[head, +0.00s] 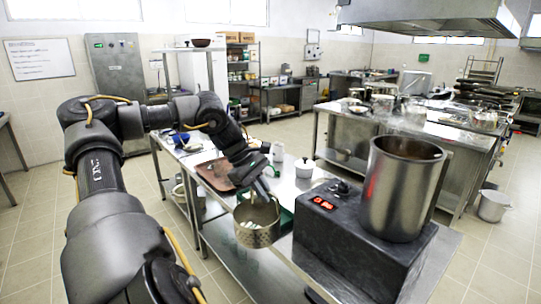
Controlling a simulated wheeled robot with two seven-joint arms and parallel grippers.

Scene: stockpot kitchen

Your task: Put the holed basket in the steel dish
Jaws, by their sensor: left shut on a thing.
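The holed basket (257,235) is a round perforated metal basket with some pale pieces visible inside. My left gripper (263,196) is shut on it at its upper side and holds it upright near the table's left edge, left of the dark cooker. Whether its base touches anything is unclear. I cannot make out the steel dish for certain; it may be hidden behind my arm or the basket. My right gripper is not in view.
A tall steel pot (403,190) stands on a dark cooker (362,238) with a lit red display. Something green lies behind the basket. A steel counter (445,140) stands beyond.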

